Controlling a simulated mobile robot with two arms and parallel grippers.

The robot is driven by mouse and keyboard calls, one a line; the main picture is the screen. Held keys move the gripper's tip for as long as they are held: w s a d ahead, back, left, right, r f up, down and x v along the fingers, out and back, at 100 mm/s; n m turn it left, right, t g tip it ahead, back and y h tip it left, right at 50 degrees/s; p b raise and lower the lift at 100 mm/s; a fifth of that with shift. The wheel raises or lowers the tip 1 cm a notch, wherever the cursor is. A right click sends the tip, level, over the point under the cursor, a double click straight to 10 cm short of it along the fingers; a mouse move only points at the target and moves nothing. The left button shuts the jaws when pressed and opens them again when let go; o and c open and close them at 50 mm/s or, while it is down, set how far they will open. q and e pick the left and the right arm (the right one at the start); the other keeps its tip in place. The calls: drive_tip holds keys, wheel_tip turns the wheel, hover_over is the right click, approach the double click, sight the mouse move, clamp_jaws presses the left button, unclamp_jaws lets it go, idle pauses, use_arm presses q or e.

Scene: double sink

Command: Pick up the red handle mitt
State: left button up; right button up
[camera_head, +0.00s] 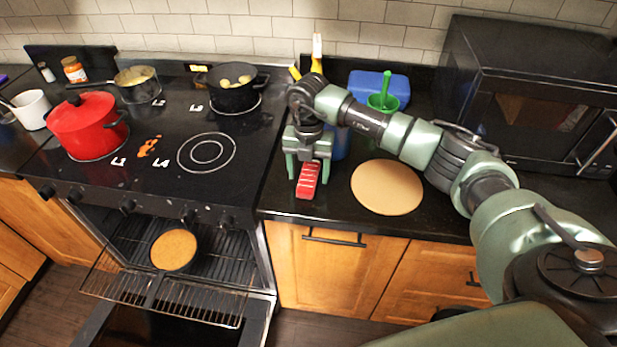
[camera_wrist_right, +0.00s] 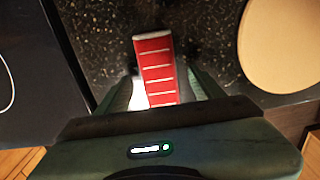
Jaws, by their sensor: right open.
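The red handle mitt (camera_head: 308,181) has pale stripes and lies on the black counter just right of the stove. My right gripper (camera_head: 307,178) is open and points down over it, with the mitt between its fingers as seen from the head. In the right wrist view the mitt (camera_wrist_right: 156,68) extends from between the two fingers of the gripper (camera_wrist_right: 165,92). The mitt's near end is hidden by the gripper body. I cannot tell whether the fingers touch it. My left gripper is not in view.
A round tan board (camera_head: 387,187) lies right of the mitt. A black microwave (camera_head: 540,95) stands at the back right. The stove (camera_head: 160,165) carries a red pot (camera_head: 88,127) and a black pot (camera_head: 233,93). Its oven is open, with a round tan item (camera_head: 174,249) on the rack.

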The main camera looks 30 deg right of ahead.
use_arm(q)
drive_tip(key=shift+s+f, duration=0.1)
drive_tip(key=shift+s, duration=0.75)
use_arm(e)
clamp_jaws()
